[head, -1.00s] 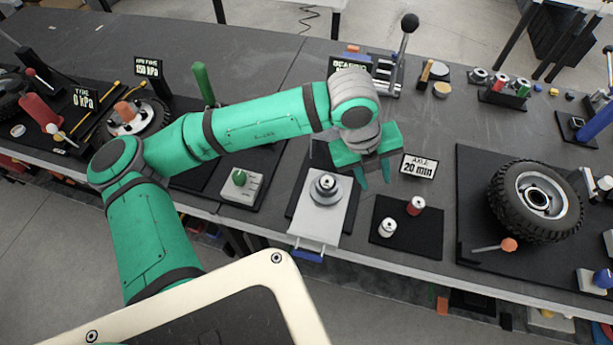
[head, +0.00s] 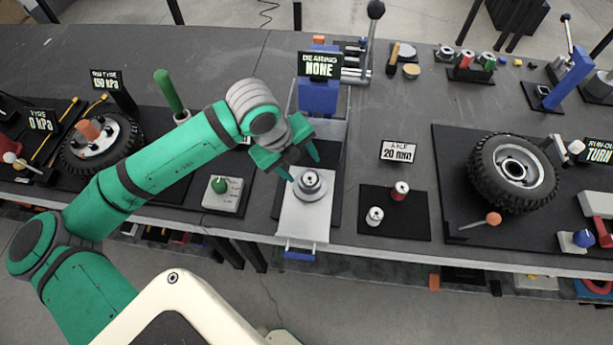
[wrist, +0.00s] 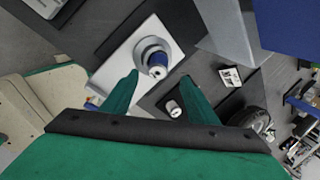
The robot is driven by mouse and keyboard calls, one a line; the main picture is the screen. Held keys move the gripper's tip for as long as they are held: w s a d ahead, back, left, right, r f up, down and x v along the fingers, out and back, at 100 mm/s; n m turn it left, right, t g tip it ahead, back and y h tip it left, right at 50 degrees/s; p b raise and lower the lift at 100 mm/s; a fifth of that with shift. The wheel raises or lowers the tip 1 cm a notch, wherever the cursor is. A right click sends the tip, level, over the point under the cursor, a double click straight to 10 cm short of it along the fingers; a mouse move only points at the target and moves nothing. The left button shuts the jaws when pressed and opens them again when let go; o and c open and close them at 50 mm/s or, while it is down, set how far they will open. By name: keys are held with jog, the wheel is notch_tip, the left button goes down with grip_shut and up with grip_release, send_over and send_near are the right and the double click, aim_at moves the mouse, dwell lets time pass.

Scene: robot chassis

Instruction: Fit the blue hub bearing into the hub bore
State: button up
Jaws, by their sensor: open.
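The hub (head: 311,192) is a grey round part on a pale plate (head: 302,224). A small cylinder with a blue band (wrist: 158,59), seemingly the blue hub bearing, stands at the hub's centre in the wrist view; its top also shows in the head view (head: 310,178). I cannot tell how deep it sits, and the bore is hidden under it. My gripper (head: 303,164) is open and empty, close above and behind the hub in the head view. In the wrist view the bearing appears just beyond the gap between the fingertips (wrist: 160,79).
A dark pad (head: 415,225) on the right holds a red-banded cylinder (head: 400,190) and a whitish one (head: 376,215). A wheel (head: 513,172) lies farther right.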

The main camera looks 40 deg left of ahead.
aim_at(308, 176)
jog(key=shift+x, duration=3.2)
jog(key=shift+s, duration=0.2)
jog(key=shift+c, duration=0.6)
jog(key=c, duration=1.2)
jog(key=shift+o, duration=0.2)
